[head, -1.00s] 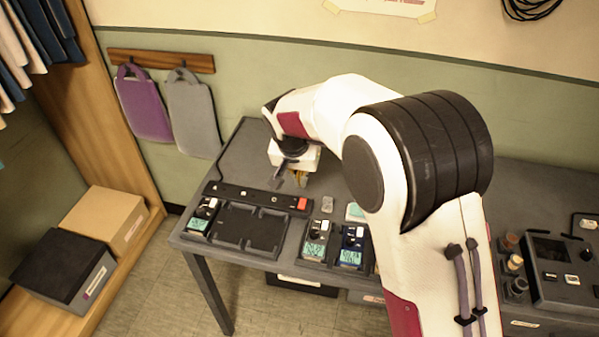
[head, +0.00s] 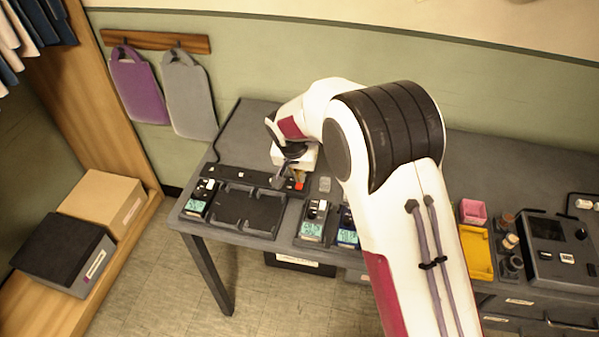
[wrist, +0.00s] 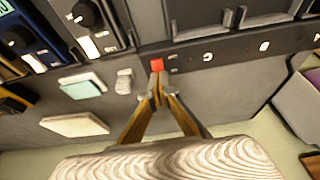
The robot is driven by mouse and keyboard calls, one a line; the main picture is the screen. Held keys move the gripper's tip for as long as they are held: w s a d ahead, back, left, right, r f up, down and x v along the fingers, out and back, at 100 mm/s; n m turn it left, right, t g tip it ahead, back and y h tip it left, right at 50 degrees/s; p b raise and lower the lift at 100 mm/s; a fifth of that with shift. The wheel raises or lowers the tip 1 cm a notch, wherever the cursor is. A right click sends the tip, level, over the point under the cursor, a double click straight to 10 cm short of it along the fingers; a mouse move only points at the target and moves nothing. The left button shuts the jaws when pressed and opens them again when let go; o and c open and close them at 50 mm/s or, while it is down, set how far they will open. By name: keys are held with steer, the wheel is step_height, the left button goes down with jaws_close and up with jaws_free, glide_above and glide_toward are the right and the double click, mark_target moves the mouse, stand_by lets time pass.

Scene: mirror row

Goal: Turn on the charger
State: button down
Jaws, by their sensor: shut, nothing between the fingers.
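The charger is a dark rack on the table with empty bays (head: 235,210) and a black strip (head: 235,178) along its back edge. A red switch (head: 299,186) sits at the strip's right end; it also shows in the wrist view (wrist: 157,64). My gripper (head: 300,177) is shut and empty, pointing down right at the switch. In the wrist view its fingertips (wrist: 157,76) meet at the switch's near edge. I cannot tell whether they touch it or whether the switch is on.
Handheld devices with lit screens stand left (head: 198,200) and right (head: 312,222) of the empty bays. A small grey block (wrist: 124,81) and a pale green-topped piece (wrist: 83,87) lie beside the fingers. A yellow tray (head: 477,252) and a pink box (head: 473,211) are farther right.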

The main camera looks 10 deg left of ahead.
steer(key=shift+f, duration=0.1)
steer(key=shift+w+f, duration=0.15)
steer(key=shift+f, duration=0.1)
steer(key=shift+s, duration=0.75)
steer(key=shift+s, duration=0.1)
steer(key=shift+r, duration=0.15)
stand_by(0.4)
steer(key=shift+r, duration=0.5)
steer(key=v, duration=1.2)
steer(key=shift+r, duration=0.4)
